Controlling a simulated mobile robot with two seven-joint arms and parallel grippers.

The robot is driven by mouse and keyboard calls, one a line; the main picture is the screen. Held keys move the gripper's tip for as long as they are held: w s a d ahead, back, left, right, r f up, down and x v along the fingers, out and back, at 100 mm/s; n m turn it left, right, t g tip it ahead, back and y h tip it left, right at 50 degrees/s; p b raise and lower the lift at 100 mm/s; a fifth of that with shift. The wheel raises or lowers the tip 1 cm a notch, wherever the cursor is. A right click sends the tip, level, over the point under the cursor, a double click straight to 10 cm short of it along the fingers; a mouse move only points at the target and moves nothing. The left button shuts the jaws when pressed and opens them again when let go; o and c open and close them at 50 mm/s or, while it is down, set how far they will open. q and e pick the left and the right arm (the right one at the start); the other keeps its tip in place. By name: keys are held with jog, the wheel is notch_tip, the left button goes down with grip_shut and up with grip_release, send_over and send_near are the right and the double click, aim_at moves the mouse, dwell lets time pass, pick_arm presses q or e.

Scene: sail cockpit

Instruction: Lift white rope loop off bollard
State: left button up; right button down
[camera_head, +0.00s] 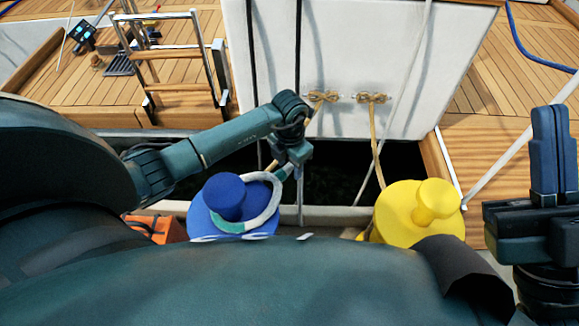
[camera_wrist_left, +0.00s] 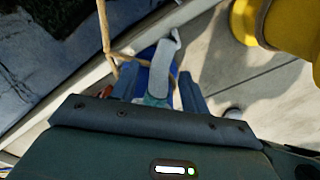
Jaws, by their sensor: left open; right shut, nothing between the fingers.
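The white rope loop (camera_head: 272,208), with a teal section, lies around the post of the blue bollard (camera_head: 224,197). Its far right end rises toward my left gripper (camera_head: 287,168). My left gripper points down just beyond the bollard. In the left wrist view, the white rope loop (camera_wrist_left: 161,66) passes between the open fingers of my left gripper (camera_wrist_left: 158,82), not clamped. Blue of the bollard shows behind it, mostly hidden. My right gripper (camera_head: 551,155) is shut and empty, pointing up at the right edge, far from the loop.
A yellow bollard (camera_head: 415,212) stands to the right, with a tan rope (camera_head: 376,150) running up to the white hull (camera_head: 360,60). A dark gap lies behind the bollards. An orange box (camera_head: 155,229) is left of the blue bollard. A ladder (camera_head: 170,62) stands on the deck behind.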

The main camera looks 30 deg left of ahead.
pick_arm(q)
grip_shut()
dwell(1.2)
jog(key=shift+r+p, duration=0.65)
jog(key=shift+p, duration=0.05)
jog(key=shift+s+a, duration=0.1)
jog(key=shift+s, duration=0.05)
jog(key=shift+s+a+p, duration=0.3)
jog(key=shift+s+p, duration=0.45)
jog(key=shift+s, duration=0.05)
jog(key=shift+s+a+p, duration=0.3)
jog(key=shift+s+p, duration=0.45)
jog(key=shift+s, duration=0.05)
